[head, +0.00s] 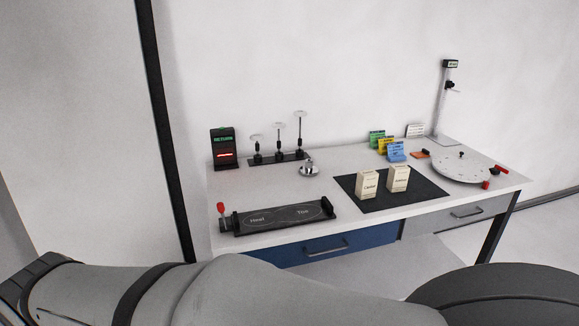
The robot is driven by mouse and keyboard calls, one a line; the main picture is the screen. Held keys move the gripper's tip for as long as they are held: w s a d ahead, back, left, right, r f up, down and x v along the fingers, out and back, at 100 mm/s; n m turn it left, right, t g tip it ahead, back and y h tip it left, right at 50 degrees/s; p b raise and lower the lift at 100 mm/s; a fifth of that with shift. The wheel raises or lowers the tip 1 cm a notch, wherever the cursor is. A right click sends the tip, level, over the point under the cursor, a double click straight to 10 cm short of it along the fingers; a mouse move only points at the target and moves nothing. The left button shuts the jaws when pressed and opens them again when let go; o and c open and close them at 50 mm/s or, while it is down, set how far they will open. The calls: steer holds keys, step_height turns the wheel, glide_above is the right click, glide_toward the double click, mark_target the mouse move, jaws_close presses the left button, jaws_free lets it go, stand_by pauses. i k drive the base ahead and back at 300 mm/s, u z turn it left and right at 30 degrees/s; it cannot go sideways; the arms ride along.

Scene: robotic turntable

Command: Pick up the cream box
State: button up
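Two upright cream boxes stand side by side on a black mat (424,193) on the white table. The left cream box (367,184) is nearer the table's front; the right cream box (398,178) is a little farther back. Both have small dark lettering that I cannot read for certain. A gap lies between them. My gripper is not in view; only grey links of my own arm show along the bottom, well in front of the table.
A white turntable disc (462,168) with red handles sits right of the mat. A black tray (278,217) lies front left. Blue, yellow and green cards (386,143) stand behind the boxes. A thin stand (446,100) rises at the back right.

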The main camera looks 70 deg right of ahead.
mark_target(398, 175)
steer(key=z, duration=1.85)
steer(key=k, duration=0.1)
steer(key=z, duration=2.65)
